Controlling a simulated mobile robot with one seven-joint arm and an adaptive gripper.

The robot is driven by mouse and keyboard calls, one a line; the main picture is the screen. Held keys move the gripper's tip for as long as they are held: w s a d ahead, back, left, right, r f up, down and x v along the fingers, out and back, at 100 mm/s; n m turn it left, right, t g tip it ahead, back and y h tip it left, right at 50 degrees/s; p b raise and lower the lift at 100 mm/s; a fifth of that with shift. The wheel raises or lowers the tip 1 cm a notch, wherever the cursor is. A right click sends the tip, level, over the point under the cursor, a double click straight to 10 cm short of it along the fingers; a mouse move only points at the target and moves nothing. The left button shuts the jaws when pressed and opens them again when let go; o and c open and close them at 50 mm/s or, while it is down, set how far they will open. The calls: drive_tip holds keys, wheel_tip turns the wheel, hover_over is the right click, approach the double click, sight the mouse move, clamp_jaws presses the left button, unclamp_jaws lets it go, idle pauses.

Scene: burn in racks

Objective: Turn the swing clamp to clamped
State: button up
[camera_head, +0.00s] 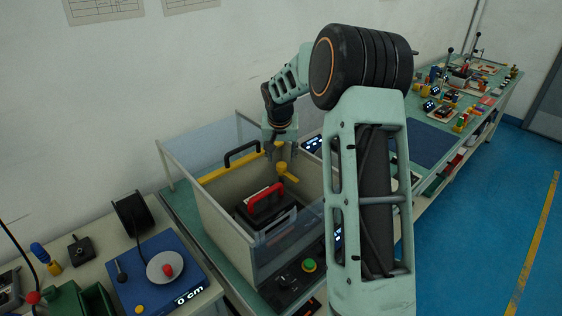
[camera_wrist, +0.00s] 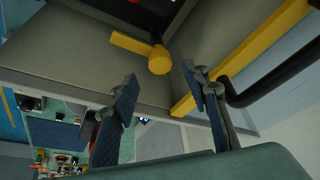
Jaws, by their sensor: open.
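The yellow swing clamp (camera_head: 286,172) stands in the right back part of a grey open-topped box (camera_head: 218,229). In the wrist view the clamp (camera_wrist: 158,60) shows a round yellow hub with one arm reaching left. My gripper (camera_head: 279,146) hangs over the back right of the box, above the clamp. In the wrist view my gripper (camera_wrist: 160,88) is open, with its two dark pads apart and nothing between them. The clamp hub lies just past the gap between the fingertips, apparently not touched. A dark block with a red handle (camera_head: 266,199) sits in the box beside the clamp.
A yellow bar (camera_head: 229,168) and a black handle (camera_head: 241,153) run along the box's back edge. Clear panels stand around the box. A panel with a green button (camera_head: 309,265) is in front. A blue scale (camera_head: 158,272) stands left.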

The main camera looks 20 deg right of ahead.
sight(281, 164)
drive_tip(key=shift+p+x, duration=0.35)
drive_tip(key=shift+x, duration=2.2)
drive_tip(key=shift+w, duration=0.1)
drive_tip(key=shift+c, duration=0.4)
clamp_jaws()
